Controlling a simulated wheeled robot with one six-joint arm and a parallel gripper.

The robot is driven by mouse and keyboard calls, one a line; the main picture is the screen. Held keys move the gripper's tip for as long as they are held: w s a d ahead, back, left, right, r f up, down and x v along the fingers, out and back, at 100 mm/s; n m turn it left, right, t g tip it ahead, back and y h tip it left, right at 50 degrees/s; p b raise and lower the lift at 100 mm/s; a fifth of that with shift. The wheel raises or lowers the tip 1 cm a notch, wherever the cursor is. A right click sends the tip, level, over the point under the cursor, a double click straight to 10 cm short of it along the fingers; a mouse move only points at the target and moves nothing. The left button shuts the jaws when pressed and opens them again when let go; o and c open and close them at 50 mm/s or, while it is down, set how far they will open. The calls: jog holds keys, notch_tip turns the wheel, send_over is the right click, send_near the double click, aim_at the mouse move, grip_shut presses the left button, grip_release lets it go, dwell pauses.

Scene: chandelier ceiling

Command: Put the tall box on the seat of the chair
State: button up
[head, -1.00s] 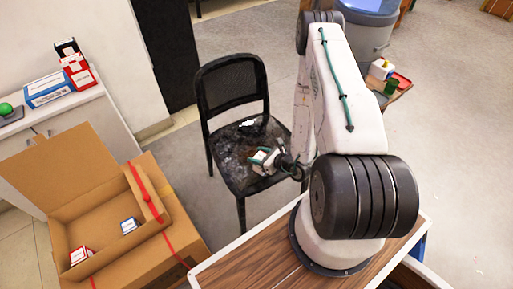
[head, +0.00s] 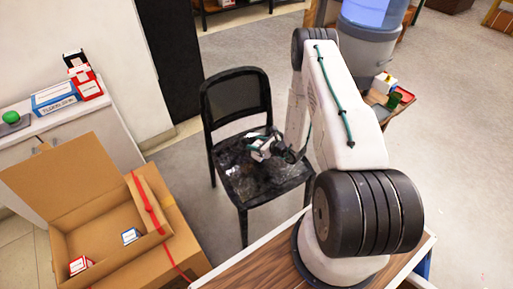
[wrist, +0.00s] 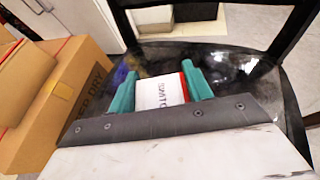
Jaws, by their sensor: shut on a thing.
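The black chair (head: 236,100) stands left of my arm, and its dark glossy seat (head: 275,187) faces up. My gripper (head: 262,148) is over the back part of the seat in the head view. In the wrist view my gripper (wrist: 160,90) has its teal fingers shut on a white box (wrist: 158,96) with a red edge and dark lettering, the tall box. The seat (wrist: 235,62) shows around and behind it. My gripper hides much of the box, and I cannot tell whether its bottom touches the seat.
An open cardboard box (head: 165,245) with two small boxes inside stands left of the chair. A white counter (head: 95,128) with a red box (head: 88,86) and a blue-and-white box (head: 54,98) is at the far left. Grey floor (head: 440,140) is clear at right.

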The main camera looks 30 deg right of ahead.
jog(key=shift+f, duration=1.25)
jog(key=shift+f, duration=0.2)
jog(key=o, duration=1)
jog(key=shift+r, duration=0.2)
